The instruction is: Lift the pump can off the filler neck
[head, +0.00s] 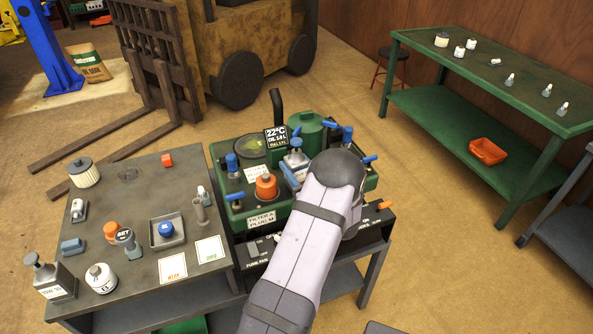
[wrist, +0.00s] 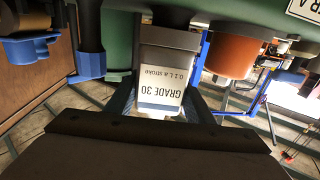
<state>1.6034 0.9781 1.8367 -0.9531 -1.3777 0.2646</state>
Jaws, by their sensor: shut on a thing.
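The pump can, a pale grey can labelled "GRADE 30, 0.1 L a stroke", fills the middle of the wrist view (wrist: 165,78). In the head view its top (head: 296,157) shows on the green engine (head: 345,190), just left of my wrist. My gripper (wrist: 162,108) is shut on the can, with a dark finger on each side of it; in the head view my arm largely covers the grip.
An orange cap (head: 266,187) and a blue-topped fitting (head: 233,167) stand close left of the can. A display sign (head: 277,138) stands behind it. The grey table (head: 140,210) holds several bottles and caps. A green bench (head: 500,80) stands right, with open floor between.

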